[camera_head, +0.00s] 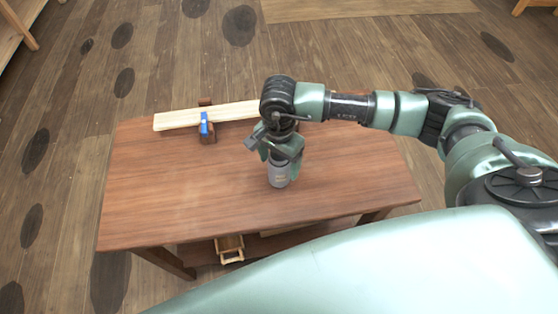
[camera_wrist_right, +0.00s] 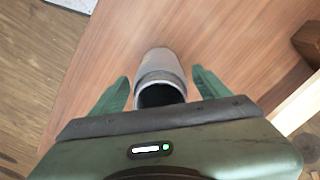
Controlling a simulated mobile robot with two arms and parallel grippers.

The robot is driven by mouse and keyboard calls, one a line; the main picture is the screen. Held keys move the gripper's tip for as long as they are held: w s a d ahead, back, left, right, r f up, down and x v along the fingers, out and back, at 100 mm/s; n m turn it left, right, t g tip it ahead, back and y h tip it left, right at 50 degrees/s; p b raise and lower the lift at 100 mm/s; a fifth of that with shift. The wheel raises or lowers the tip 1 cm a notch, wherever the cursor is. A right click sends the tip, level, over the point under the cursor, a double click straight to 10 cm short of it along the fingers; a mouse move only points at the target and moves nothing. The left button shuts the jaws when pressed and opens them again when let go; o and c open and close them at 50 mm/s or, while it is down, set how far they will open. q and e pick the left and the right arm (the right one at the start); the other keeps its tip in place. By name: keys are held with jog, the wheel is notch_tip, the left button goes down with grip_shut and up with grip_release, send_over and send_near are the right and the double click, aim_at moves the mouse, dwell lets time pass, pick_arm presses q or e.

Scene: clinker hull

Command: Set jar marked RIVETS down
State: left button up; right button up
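A grey jar (camera_head: 279,174) appears to stand upright on the wooden table (camera_head: 180,200), right of the table's middle. Its label is too small to read. My right gripper (camera_head: 280,152) is directly above and around the jar's upper part, pointing down. In the right wrist view the jar (camera_wrist_right: 162,68) shows its dark open mouth close to the palm. The two green fingers of the right gripper (camera_wrist_right: 161,75) are spread on either side of it, with a narrow gap at each side. My left gripper is not in view.
A small wooden crate (camera_head: 230,249) sits on the shelf below the front edge. The table's left and front are clear.

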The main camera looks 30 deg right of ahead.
jog(key=shift+r, duration=0.1)
jog(key=shift+r+p, duration=0.2)
jog(key=shift+p, duration=0.1)
notch_tip(320, 180, up, 12)
jog(key=b, duration=0.2)
jog(key=shift+f+b, duration=0.15)
jog(key=shift+b, duration=0.2)
